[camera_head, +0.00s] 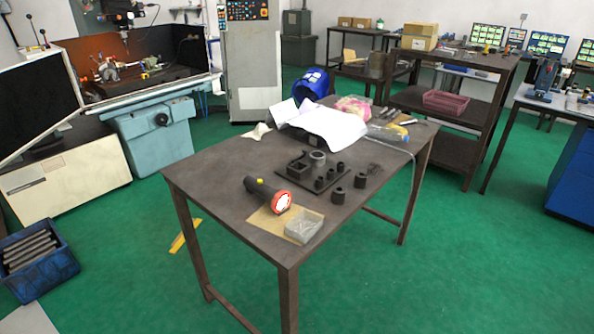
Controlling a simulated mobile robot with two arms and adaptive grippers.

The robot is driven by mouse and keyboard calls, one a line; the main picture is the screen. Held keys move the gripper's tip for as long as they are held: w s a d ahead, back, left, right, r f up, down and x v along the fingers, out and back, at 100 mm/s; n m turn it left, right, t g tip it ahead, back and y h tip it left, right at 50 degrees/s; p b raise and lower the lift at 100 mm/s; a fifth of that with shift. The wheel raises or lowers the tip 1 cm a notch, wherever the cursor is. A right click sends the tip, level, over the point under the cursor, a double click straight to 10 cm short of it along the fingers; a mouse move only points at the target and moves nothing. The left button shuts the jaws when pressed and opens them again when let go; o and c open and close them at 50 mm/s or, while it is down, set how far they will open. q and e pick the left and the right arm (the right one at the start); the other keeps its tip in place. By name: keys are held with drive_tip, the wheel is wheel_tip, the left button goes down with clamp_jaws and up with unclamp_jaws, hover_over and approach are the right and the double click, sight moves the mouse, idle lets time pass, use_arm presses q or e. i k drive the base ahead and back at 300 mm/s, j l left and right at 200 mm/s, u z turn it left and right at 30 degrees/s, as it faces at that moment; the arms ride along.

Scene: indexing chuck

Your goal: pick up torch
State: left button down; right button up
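The torch (267,194) lies on its side on the dark work table (210,178). It has a black body, a yellow button on top and a red-orange ring around a bright lens. Its lens end points right and toward the front, over a tan sheet (262,222). The handle end points back and left. Neither of my grippers shows in the head view.
Behind stands a dark plate (290,184) with several metal parts. White papers (330,127) lie farther back. The table's left part is bare. A blue crate (38,262) stands on the green floor.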

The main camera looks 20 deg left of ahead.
sight(280, 199)
drive_tip(key=i+j, duration=0.15)
drive_tip(key=j, duration=0.2)
drive_tip(key=i+j, duration=0.15)
drive_tip(key=j, duration=0.2)
drive_tip(key=i+j+z, duration=0.1)
drive_tip(key=i+j, duration=0.2)
drive_tip(key=j, duration=0.4)
